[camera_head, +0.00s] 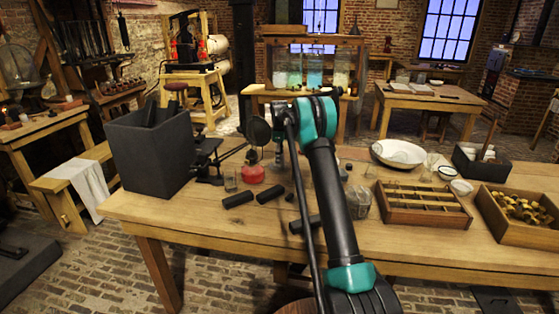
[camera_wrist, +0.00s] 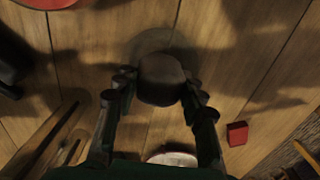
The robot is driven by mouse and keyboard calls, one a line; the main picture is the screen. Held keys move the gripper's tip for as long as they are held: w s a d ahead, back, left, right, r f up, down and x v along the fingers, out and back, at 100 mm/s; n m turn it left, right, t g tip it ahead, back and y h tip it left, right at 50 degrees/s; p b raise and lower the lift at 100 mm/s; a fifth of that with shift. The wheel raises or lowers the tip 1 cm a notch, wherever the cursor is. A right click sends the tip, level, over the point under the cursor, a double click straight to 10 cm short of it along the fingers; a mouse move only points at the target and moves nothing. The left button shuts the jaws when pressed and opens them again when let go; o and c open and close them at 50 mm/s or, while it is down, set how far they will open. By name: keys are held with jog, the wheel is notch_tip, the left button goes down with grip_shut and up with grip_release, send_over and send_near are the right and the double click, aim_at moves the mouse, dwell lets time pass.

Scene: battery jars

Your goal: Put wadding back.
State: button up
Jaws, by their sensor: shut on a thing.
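In the wrist view my gripper (camera_wrist: 158,88) is shut on a dark, rounded piece (camera_wrist: 160,78), held between the two fingertips above the wooden table. In this dim light I cannot tell whether the piece is the wadding. A soft shadow lies on the boards around it. A dark box (camera_head: 466,166) with white rolls (camera_head: 488,154) stands at the table's right back; I cannot tell whether these are wadding.
On the table (camera_head: 200,212) are a tall grey bin (camera_head: 150,160), black rods (camera_head: 240,199), a white bowl (camera_head: 398,153), a divided wooden tray (camera_head: 425,218) and a wooden box (camera_head: 500,222) of yellowish pieces. A small red block (camera_wrist: 237,133) shows in the wrist view. The left front is clear.

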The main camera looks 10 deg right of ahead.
jog(key=shift+f, duration=0.2)
jog(key=o, duration=1.2)
notch_tip(320, 180, up, 12)
jog(key=shift+r, duration=0.1)
